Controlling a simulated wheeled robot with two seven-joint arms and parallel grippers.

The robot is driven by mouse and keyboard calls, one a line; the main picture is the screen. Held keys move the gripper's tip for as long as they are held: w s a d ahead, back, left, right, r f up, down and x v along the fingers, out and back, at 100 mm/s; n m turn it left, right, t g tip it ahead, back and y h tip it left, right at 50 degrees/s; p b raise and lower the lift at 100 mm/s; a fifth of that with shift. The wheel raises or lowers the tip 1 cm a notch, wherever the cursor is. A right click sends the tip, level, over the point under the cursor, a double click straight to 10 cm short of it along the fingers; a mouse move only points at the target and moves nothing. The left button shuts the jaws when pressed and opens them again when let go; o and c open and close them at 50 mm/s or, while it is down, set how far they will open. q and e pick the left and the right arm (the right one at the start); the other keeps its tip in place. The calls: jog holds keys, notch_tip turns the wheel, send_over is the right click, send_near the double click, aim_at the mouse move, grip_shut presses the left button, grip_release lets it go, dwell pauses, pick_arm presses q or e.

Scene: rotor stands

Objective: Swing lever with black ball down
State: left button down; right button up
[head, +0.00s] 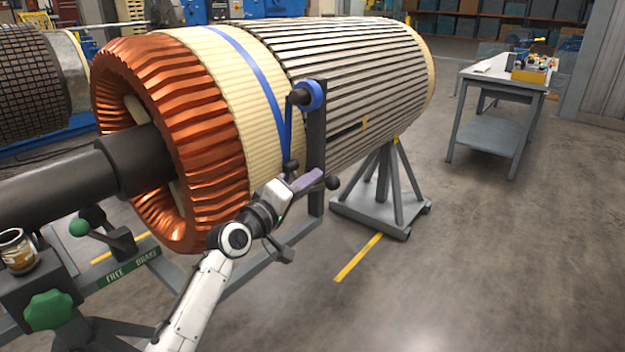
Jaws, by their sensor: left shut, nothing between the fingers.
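A black ball (332,182) shows just right of the dark upright post (316,150). It sits at about the height of my left gripper; most of its lever is hidden or hard to make out behind the gripper and post. My left gripper (314,178) reaches up from the lower left, its fingers shut and empty. Its tips are close to the left of the ball; I cannot tell whether they touch it. My right gripper is not in view.
The large rotor (345,60) with copper end windings (200,130) fills the upper left. A blue roller (312,95) tops the post. A green-ball lever (80,228) stands by a FREE/BRAKE label (128,273). A workbench (490,75) stands at right; the floor between is clear.

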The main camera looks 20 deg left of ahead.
pick_arm(q)
jog(key=shift+d+f, duration=0.2)
jog(key=shift+d, duration=0.05)
jog(key=shift+f, duration=0.1)
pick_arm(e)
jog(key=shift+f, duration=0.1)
pick_arm(q)
jog(key=shift+s+d+f+m+b, duration=0.15)
jog(key=shift+d+f+m+b, duration=0.2)
jog(key=shift+m+b, duration=0.15)
jog(key=shift+s+d+f+m+b, duration=0.1)
jog(key=shift+d+f+m+b, duration=0.1)
jog(key=shift+f+m+b, duration=0.3)
jog(key=f+m+b, duration=0.1)
jog(key=m, duration=0.1)
jog(key=d+f+m, duration=0.1)
jog(key=f+m+b, duration=0.1)
jog(key=m, duration=0.1)
jog(key=shift+s+d+m+h+b, duration=0.25)
jog(key=shift+d+m+h+b, duration=0.05)
jog(key=shift+h, duration=0.1)
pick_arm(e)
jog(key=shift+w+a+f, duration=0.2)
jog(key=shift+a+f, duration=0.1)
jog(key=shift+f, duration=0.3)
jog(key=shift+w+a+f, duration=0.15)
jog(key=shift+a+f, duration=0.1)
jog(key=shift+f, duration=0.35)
pick_arm(q)
jog(key=shift+f, duration=0.15)
